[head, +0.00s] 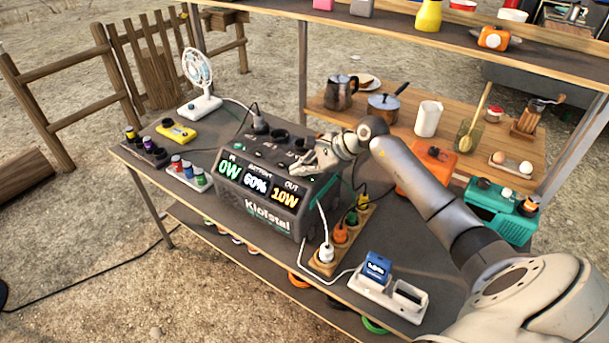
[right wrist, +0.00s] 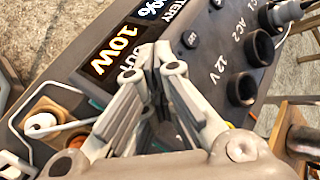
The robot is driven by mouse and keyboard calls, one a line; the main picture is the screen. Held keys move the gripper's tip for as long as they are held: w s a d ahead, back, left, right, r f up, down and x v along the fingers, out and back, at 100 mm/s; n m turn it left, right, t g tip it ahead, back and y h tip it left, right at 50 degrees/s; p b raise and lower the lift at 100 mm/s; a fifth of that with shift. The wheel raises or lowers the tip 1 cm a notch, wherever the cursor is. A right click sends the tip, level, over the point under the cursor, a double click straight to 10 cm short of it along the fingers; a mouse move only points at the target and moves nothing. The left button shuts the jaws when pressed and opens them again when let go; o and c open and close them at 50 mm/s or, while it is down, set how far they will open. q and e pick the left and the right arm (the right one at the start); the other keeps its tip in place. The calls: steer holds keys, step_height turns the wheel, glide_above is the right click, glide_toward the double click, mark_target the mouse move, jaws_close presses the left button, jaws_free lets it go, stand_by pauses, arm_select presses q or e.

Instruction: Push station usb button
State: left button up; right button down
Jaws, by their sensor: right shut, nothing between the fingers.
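The black power station (head: 262,228) labelled Klofstal stands on the dark table. Its front display reads 0W, 60% and 10W. My right gripper (head: 299,170) is shut and empty over the right part of its sloped top panel, just behind the OUT reading. In the right wrist view the closed fingertips (right wrist: 155,58) lie beside the 10W display (right wrist: 116,48). A small dark button (right wrist: 190,40) shows just right of the fingertips; its label is too small to read. I cannot tell whether the fingers touch the panel. No USB label is readable. My left gripper is not in view.
A power strip (head: 325,262) with plugs stands right of the station. A white fan (head: 199,85), a yellow device (head: 177,133) and small bottles (head: 187,172) are at left. A white charger (head: 390,295) with a blue battery (head: 376,267) sits at the front right.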

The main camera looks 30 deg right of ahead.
mark_target(303, 178)
steer(key=shift+r, duration=0.55)
steer(key=shift+r, duration=0.1)
steer(key=shift+r+p, duration=1)
steer(key=shift+r, duration=1.9)
